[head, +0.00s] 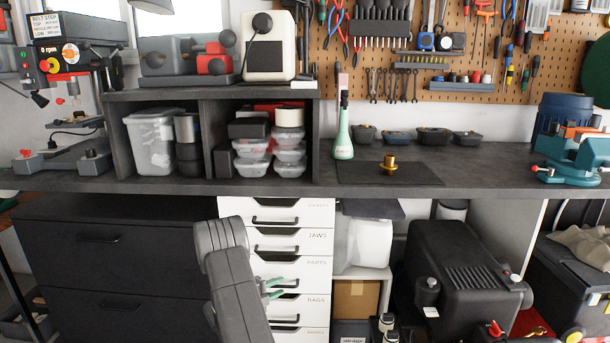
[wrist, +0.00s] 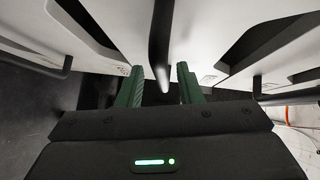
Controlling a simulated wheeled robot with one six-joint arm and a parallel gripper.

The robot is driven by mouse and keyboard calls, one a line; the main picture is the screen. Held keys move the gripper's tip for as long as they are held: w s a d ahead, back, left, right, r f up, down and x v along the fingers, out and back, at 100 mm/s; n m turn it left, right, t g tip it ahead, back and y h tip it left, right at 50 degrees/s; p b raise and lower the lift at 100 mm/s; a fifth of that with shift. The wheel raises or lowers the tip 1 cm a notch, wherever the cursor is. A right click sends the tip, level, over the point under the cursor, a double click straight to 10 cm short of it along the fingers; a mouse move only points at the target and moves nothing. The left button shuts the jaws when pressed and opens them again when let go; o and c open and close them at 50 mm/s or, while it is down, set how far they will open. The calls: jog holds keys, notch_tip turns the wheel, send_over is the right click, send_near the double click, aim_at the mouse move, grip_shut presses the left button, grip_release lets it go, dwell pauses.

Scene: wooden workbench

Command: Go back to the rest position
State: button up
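My gripper (head: 271,289) is low in front of the white drawer unit (head: 318,262), at the right of my grey arm. In the wrist view my gripper (wrist: 161,84) has its two green fingers apart. A dark bar handle (wrist: 161,45) runs between the fingers, with a gap visible on each side. I see nothing held. In the head view my arm covers the left part of the lower drawers. The drawers look closed in the head view.
Dark cabinets (head: 110,255) are at the left. A black machine (head: 455,270) stands at the lower right.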

jog(key=s+a+b, duration=0.1)
jog(key=s+a, duration=0.1)
jog(key=s, duration=1.6)
jog(key=s+a+b, duration=0.2)
jog(key=s+a, duration=0.1)
jog(key=s, duration=1.6)
jog(key=shift+s+a+r, duration=0.15)
jog(key=shift+a+r, duration=0.1)
jog(key=shift+r, duration=0.2)
